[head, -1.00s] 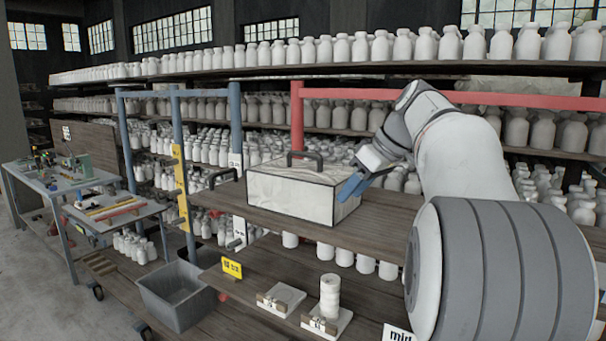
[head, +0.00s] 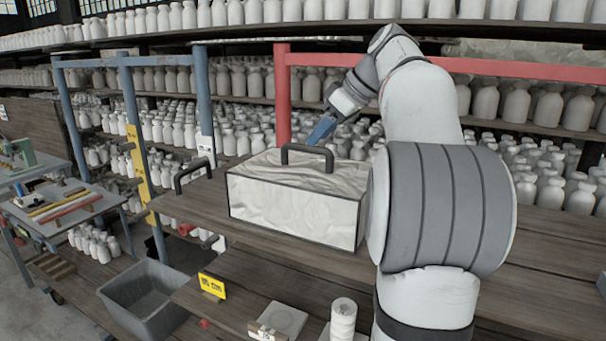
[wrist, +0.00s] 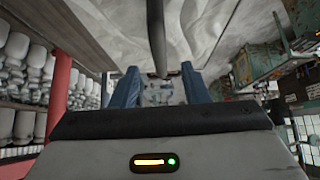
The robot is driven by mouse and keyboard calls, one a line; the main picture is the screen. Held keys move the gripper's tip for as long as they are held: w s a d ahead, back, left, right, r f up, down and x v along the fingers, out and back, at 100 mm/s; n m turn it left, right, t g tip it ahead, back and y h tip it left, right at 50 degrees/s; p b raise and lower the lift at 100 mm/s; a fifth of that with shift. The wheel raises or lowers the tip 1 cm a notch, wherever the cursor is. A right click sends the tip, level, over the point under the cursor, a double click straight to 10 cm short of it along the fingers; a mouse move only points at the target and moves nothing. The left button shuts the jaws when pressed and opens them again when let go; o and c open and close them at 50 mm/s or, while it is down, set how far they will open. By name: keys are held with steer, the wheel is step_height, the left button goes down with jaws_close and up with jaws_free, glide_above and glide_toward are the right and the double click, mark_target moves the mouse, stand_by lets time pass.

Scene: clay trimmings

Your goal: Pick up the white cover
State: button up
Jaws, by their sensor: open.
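The white cover (head: 293,208) is a box-like shape with wrinkled white faces and dark edges, standing on the wooden shelf. A dark handle (head: 307,148) arches over its top. My gripper (head: 318,138) has blue fingers and is at the handle, just above the cover's top. In the wrist view my gripper (wrist: 162,82) is open, its two fingers spread. The dark handle (wrist: 156,35) runs down the picture to the gap between them. The white cover (wrist: 100,25) fills the top there. I cannot tell whether the fingers touch the handle.
A second dark handle (head: 194,172) stands on the shelf left of the cover. Red posts (head: 283,95) and rows of white bottles (head: 542,190) are behind. A grey bin (head: 152,300) and a yellow sign (head: 212,285) are below. The wooden shelf (head: 190,205) is bare in front of that handle.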

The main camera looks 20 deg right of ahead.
mark_target(303, 150)
steer(key=p+x, duration=0.1)
steer(key=x, duration=0.5)
steer(key=shift+w+a+f, duration=0.1)
steer(key=shift+w+a, duration=0.2)
steer(key=shift+w+a+f, duration=0.1)
steer(key=shift+w+f, duration=0.05)
steer(key=shift+f, duration=0.25)
jaws_close()
